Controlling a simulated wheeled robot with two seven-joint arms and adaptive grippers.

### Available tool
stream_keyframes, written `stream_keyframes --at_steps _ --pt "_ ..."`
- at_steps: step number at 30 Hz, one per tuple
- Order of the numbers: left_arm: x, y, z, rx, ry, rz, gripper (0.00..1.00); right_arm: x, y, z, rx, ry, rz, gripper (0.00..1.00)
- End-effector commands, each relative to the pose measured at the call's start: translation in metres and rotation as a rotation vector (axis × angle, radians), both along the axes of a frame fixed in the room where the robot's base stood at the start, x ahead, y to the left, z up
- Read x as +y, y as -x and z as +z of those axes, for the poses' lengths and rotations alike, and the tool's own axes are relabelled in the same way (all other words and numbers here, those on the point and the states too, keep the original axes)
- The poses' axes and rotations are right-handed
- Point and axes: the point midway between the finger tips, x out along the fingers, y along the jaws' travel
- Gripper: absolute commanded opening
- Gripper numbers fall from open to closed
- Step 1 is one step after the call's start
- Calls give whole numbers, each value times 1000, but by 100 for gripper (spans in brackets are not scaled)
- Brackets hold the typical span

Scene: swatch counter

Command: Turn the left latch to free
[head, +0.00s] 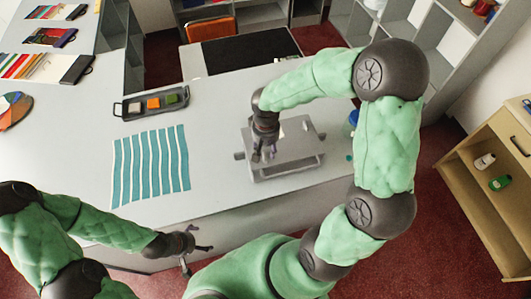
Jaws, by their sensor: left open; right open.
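A grey metal frame-like device (290,166) stands on the counter near its front edge. A small dark latch or knob (239,156) sticks out at its left side and another (322,135) at its right side; how either is turned is too small to tell. My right gripper (264,155) points down over the left part of the device, open, close to the left latch; whether it touches anything cannot be told. My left gripper (198,262) is open and empty, in front of the counter's front edge, away from the device.
A teal-and-white striped cloth (150,166) lies left of the device. Behind it is a dark tray (128,108) with white, orange and green blocks. A blue item (353,117) is partly hidden behind my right arm. Shelves (445,45) and a wooden cabinet (470,165) stand at the right.

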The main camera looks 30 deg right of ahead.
Motion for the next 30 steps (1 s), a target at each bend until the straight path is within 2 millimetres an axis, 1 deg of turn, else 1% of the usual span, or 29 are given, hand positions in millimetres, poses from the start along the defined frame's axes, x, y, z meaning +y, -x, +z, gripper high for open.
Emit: stream_keyframes --at_steps 1,3,6,9,13,20,21,23,24,25,26,30 --pt "0 0 -1 -1 0 0 88 0 1 -10 4 -1 1 44" --pt "0 0 -1 -1 0 0 88 0 1 -20 4 -2 0 44" --pt "0 -1 -1 -1 0 0 88 0 1 -31 3 -1 1 44" --pt "0 0 -2 -1 0 0 88 0 1 -39 1 0 1 44" --pt "0 0 -2 -1 0 0 88 0 0 -43 0 -1 0 44" --pt "0 -1 -2 -1 0 0 88 0 0 -43 0 -1 0 44" --pt "0 -1 -2 -1 0 0 88 0 0 -43 0 -1 0 38" --pt "0 -1 -2 -1 0 0 88 0 0 -43 0 -1 0 21" --pt "0 -1 -2 -1 0 0 88 0 0 -43 0 -1 0 10" --pt "0 -1 -2 -1 0 0 88 0 0 -43 0 -1 0 1" --pt "0 -1 -2 -1 0 0 88 0 0 -43 0 -1 0 0" --pt "0 -1 -2 -1 0 0 88 0 0 -43 0 -1 0 0"
